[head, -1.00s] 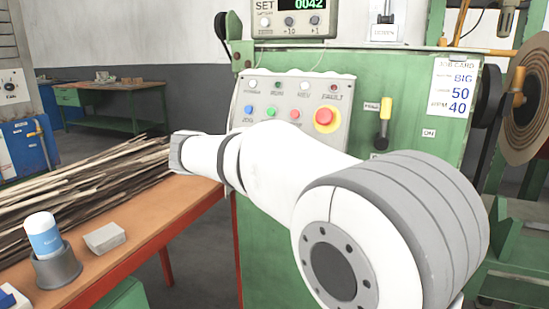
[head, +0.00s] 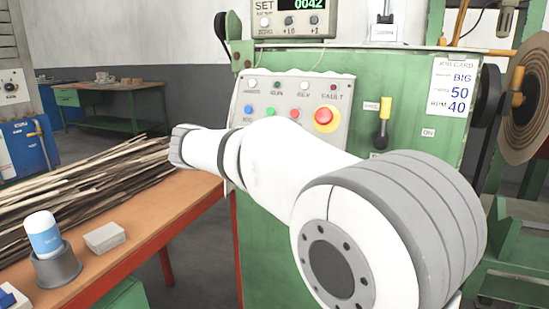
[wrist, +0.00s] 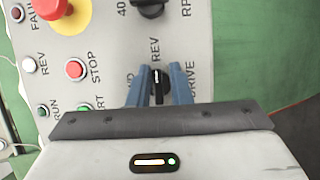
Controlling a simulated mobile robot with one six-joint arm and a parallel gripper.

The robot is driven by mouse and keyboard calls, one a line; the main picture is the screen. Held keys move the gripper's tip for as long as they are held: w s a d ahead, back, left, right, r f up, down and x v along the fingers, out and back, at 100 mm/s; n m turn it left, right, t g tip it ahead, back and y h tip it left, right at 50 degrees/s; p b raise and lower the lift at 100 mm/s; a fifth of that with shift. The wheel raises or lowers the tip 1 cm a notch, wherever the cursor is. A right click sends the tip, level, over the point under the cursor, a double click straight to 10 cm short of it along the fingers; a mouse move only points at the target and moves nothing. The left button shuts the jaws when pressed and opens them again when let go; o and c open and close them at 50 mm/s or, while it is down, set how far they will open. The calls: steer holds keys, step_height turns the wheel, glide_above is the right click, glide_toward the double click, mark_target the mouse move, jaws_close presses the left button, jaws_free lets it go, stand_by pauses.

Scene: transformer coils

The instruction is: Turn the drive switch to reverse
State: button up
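In the wrist view the drive switch (wrist: 158,88) is a black knob on the grey panel, with "DRIVE" beside it on the right. Its narrow bar runs roughly up and down in the picture, with a pale mark near the upper end, on the side of the "REV" label. Another label at left is mostly hidden by a finger. My gripper (wrist: 160,70) has its two blue fingers on either side of the bar, with a small gap visible on each side. In the head view my arm hides the switch and the gripper.
The panel also carries a red emergency button (head: 326,118), a red stop button (wrist: 75,69) and another black knob (wrist: 150,8) near the switch. A workbench (head: 150,232) with a cup holder (head: 57,268) and a grey block (head: 104,237) stands at left.

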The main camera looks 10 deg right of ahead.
steer(key=shift+o, duration=1.3)
steer(key=shift+r, duration=0.1)
steer(key=shift+a+r, duration=0.1)
steer(key=p+v, duration=0.2)
steer(key=v, duration=0.5)
steer(key=shift+a, duration=0.25)
steer(key=shift+s, duration=0.15)
